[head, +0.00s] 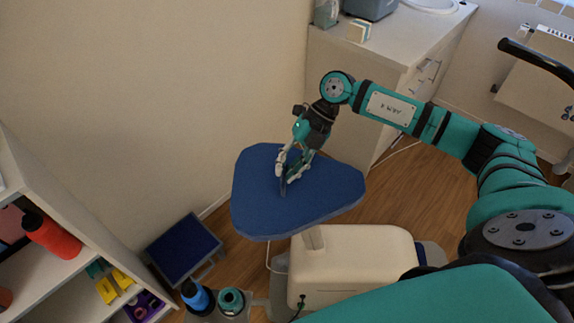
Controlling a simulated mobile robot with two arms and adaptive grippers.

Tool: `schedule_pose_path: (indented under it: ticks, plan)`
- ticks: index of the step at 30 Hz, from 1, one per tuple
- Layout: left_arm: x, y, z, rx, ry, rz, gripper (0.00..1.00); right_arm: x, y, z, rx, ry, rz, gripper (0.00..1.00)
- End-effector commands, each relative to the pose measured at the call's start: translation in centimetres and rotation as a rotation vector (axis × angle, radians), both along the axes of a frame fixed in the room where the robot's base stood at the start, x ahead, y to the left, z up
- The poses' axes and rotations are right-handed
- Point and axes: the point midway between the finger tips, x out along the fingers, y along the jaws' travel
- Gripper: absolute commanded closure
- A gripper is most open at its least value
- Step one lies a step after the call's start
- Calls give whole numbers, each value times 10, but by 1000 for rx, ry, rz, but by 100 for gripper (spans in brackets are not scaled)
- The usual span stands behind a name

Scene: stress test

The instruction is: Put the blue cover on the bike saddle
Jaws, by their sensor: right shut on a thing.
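A blue, rounded triangular cover (255,205) lies level in the middle of the view, above the pale post (313,238) of a white machine body. It hides whatever saddle is beneath, so I cannot tell how the two fit together. My right gripper (288,176) points down over the cover's upper middle. It is shut on a small dark blue upright piece, which looks like a fold or tab of the cover. My left gripper is not in view.
The white machine body (350,262) stands at lower right of the cover. A white shelf (70,262) with a red bottle (52,236) is at left. A blue-topped step stool (184,250) stands on the wooden floor. A white cabinet (385,50) is behind.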

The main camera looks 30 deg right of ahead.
Motion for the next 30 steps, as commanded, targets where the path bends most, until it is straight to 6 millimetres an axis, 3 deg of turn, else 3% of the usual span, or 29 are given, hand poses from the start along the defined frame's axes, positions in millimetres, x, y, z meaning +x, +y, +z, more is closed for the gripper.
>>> schedule_pose_path:
  ticks: [11,12,17,26,30]
  plan:
    - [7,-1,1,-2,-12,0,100,0,0,1,1,0,0,100]
    - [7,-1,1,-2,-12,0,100,0,0,1,1,0,0,84]
    - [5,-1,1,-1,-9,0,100,0,0,1,1,0,0,63]
    - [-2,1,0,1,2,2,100,0,-1,2,0,-1,-1,62]
    - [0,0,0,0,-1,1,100,2,-10,13,-2,-2,-3,62]
